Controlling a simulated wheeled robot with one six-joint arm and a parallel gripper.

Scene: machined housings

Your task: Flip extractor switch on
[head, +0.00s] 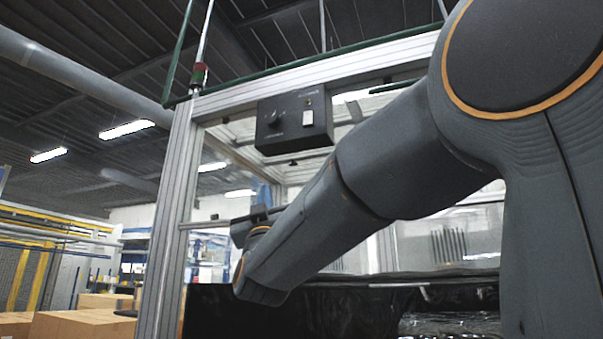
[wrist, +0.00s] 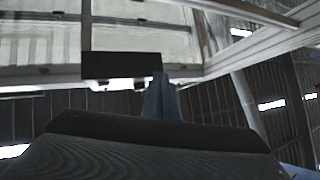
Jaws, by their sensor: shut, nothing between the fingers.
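The extractor control box (head: 295,120) is a dark box fixed under the frame's top beam, with a white rocker switch (head: 308,118) on the right of its face and a black knob (head: 275,119) on the left. I cannot tell the switch's position. My gripper (head: 265,190) is shut and empty, its blue fingers pointing up, lower than the box and a little to its left in the head view. In the wrist view, the box (wrist: 120,65) shows as a dark block without a visible switch, and the tips of my gripper (wrist: 159,77) overlap its lower right corner.
An aluminium post (head: 170,215) stands left of the box, and the top beam (head: 360,68) runs above it. A signal light (head: 199,75) is on the post. Clear panels lie behind. Cardboard boxes (head: 85,322) are at lower left. Space directly below the box looks open.

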